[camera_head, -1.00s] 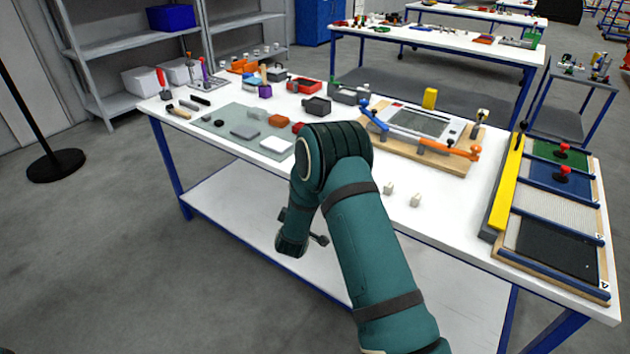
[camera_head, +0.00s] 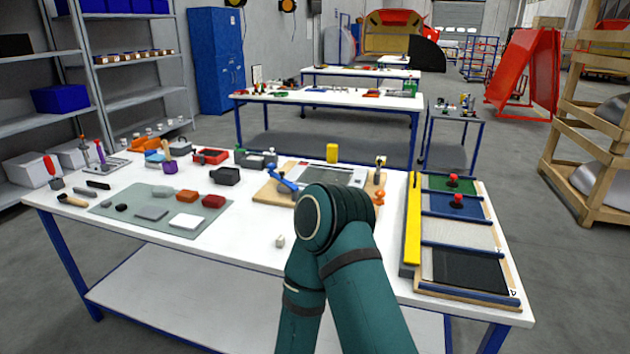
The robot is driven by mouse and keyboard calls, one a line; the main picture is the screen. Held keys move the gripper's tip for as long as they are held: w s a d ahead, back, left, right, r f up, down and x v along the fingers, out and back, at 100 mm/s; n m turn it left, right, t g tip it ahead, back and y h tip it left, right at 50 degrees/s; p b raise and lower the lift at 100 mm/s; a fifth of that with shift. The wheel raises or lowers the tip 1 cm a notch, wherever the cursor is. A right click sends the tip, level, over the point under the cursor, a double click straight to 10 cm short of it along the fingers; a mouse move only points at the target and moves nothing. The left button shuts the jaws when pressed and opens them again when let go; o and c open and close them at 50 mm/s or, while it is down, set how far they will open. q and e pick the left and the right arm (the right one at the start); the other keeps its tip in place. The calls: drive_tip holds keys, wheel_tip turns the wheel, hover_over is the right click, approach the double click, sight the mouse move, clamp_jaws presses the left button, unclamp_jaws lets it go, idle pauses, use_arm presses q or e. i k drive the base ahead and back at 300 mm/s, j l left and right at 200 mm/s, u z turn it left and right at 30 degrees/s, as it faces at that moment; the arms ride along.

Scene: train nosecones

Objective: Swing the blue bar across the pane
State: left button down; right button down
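The blue bar (camera_head: 283,182) is at the left side of a fixture on the white table in the head view. It slants beside the grey pane (camera_head: 335,176), which lies flat in a pale frame on a wooden board (camera_head: 264,195). An orange bar (camera_head: 379,197) shows at the right end of the fixture. My green arm stands in front and hides the near part of the fixture, including most of the orange bar. Neither gripper shows in this view, and nothing is seen touching the blue bar.
A yellow bar (camera_head: 413,225) and a framed board with several panels, including a dark one (camera_head: 466,269), lie to the right. A green mat (camera_head: 132,213) with several blocks lies to the left. A yellow block (camera_head: 332,153) stands behind the pane.

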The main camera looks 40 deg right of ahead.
sight(278, 177)
drive_tip(key=i+z, duration=0.15)
drive_tip(key=z, duration=0.3)
drive_tip(key=i+j+z, duration=0.1)
drive_tip(key=z, duration=0.35)
drive_tip(key=i+j+z, duration=0.15)
drive_tip(key=z, duration=0.3)
